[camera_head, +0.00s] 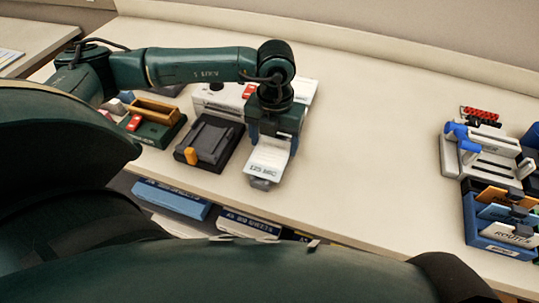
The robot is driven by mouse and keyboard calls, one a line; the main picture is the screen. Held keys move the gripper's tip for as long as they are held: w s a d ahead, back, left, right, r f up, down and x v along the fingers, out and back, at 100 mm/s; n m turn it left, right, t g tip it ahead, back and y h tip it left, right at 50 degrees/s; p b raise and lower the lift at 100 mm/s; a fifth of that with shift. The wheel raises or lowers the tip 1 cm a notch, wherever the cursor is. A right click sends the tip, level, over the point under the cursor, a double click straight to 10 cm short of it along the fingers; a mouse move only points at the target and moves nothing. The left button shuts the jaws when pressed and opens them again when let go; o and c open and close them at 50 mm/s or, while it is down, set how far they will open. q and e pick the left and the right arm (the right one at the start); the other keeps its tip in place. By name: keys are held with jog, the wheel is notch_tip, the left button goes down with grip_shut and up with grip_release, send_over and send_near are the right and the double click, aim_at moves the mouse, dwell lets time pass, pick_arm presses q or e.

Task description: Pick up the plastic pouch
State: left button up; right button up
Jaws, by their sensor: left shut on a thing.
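My left gripper (273,139) points down over the desk, left of the middle of the view. It is shut on a pale, flat thing with dark printed letters, which I take to be the plastic pouch (267,160). The pouch's upper part is hidden by the gripper. A grey, glossy end shows below the lettering, near the desk's front edge. I cannot tell whether the pouch touches the desk. My right gripper is not in view.
A dark grey device (209,143) stands close left of the gripper, with a green tray (158,130) beyond it. A white box (218,101) is behind. A blue file holder (496,232) and a grey rack (491,150) stand far right. The desk (375,150) between is clear.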

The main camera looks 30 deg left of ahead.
pick_arm(q)
jog(key=shift+c, duration=1.2)
